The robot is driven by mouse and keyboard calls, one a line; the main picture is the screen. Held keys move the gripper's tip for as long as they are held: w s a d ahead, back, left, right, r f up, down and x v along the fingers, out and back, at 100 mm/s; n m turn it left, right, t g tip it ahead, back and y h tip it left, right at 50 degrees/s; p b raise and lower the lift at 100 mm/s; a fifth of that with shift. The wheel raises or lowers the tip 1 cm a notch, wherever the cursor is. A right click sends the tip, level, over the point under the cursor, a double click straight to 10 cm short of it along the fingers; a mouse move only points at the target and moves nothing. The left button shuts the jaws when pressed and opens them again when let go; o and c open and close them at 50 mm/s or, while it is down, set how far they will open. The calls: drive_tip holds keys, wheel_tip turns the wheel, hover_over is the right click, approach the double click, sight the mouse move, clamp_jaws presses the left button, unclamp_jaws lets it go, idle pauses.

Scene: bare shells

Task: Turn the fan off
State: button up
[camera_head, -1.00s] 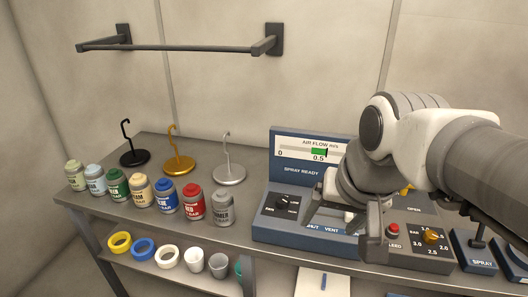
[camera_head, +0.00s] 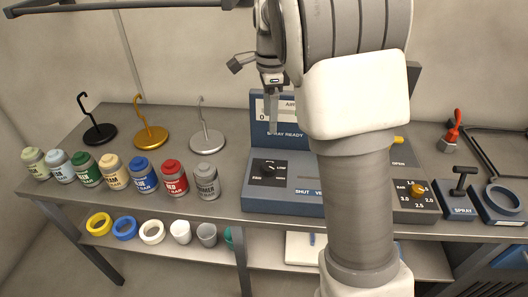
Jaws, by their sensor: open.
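The fan knob (camera_head: 268,167) is a black dial on the blue control panel (camera_head: 256,197), with FAN and LOW printed beside it. Its exact pointing is too small to tell. My gripper (camera_head: 256,98) is open and empty. It hangs in the air above and behind the knob, in front of the air flow display (camera_head: 262,107), and does not touch the panel. The display's left end shows a 0; my gripper and arm hide the rest of its scale. SPRAY READY is readable below it. My arm covers the panel's middle.
Several paint jars (camera_head: 145,176) line the bench's front left, with black, gold (camera_head: 150,137) and silver hook stands behind them. A wall rail (camera_head: 120,5) runs above.

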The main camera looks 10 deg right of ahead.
sight(269, 166)
wheel_tip(269, 166, down, 17)
drive_tip(key=shift+f+b, duration=0.2)
drive_tip(key=shift+b, duration=0.3)
clamp_jaws()
idle(0.4)
